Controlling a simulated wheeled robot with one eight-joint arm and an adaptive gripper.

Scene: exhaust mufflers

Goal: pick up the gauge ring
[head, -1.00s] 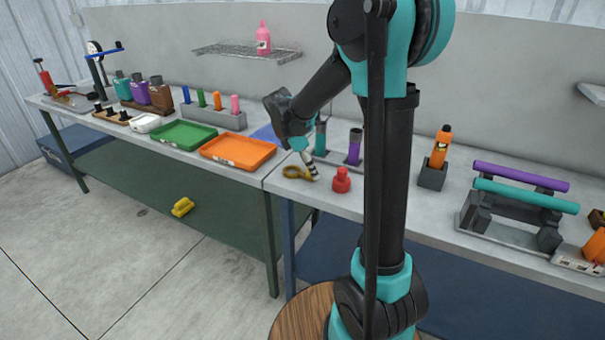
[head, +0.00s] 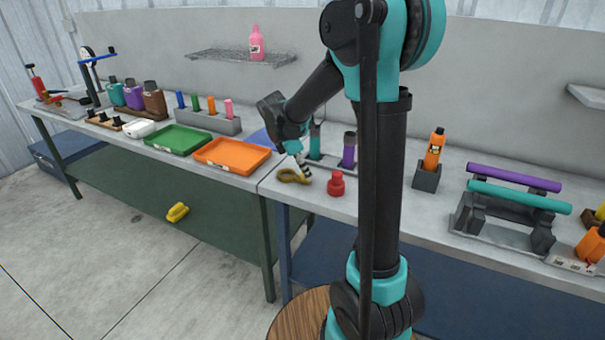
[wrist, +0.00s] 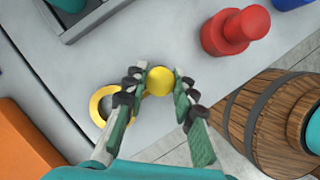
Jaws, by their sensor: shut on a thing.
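The gauge ring (head: 291,177) is a gold-yellow piece by the near edge of the grey bench, left of a red stepped part. In the wrist view its open ring (wrist: 99,106) shows beside my left finger, and a round yellow end (wrist: 160,81) sits between the fingertips. Any join between them is hidden behind the left finger. My gripper (wrist: 158,90) is shut on the round end; it also shows in the head view (head: 303,168), pointing down at the bench. I cannot tell whether the ring touches the bench.
The red part (head: 336,184) stands close on the right. An orange tray (head: 232,155) lies to the left, and a grey holder with upright cylinders (head: 329,160) stands behind. A wooden barrel-like stand (wrist: 262,112) is below the bench's near edge. Bare bench surrounds the ring.

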